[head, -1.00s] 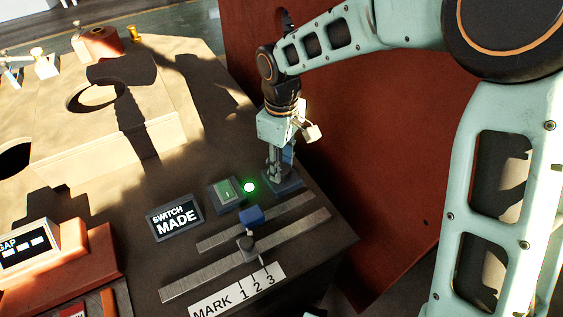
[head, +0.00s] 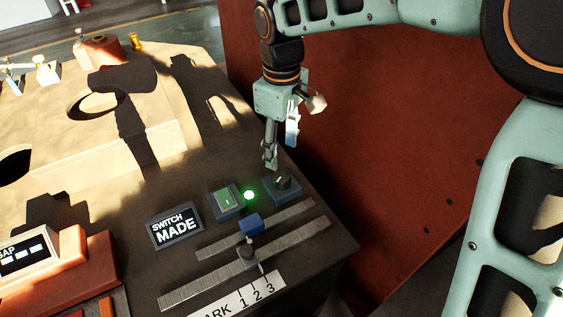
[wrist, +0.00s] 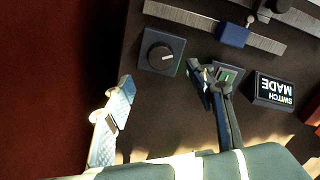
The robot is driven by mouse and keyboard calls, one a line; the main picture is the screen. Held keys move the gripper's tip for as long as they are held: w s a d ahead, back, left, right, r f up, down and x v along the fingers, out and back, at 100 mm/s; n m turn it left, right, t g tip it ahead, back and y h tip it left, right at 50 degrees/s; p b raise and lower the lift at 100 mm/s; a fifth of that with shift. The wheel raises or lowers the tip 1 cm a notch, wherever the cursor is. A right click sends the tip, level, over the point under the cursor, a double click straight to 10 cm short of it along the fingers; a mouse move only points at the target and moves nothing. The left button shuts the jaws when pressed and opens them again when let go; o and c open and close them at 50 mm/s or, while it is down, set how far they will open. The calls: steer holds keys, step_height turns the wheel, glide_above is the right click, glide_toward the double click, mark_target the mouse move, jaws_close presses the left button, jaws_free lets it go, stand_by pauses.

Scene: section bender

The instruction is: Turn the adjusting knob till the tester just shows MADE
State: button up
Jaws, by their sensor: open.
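The adjusting knob (head: 281,182) is a black dial with a pale pointer line on a blue-grey square base, near the right edge of the bench. It also shows in the wrist view (wrist: 159,57), uncovered. The tester display (head: 174,226) reads SWITCH MADE, and a green lamp (head: 249,195) glows between the knob and a green button (head: 224,198). My gripper (head: 281,153) is open and empty, above and behind the knob and clear of it. In the wrist view my gripper's fingers (wrist: 160,85) are spread wide, with the knob beyond them.
Two metal rails (head: 290,245) with a blue block (head: 250,224) and a dark slider lie in front of the knob. A MARK 1 2 3 label (head: 250,295) lies nearer. A red panel (head: 370,170) rises on the right. A GAP display (head: 28,256) stands at left.

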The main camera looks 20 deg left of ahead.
steer(key=shift+r, duration=1.7)
stand_by(0.3)
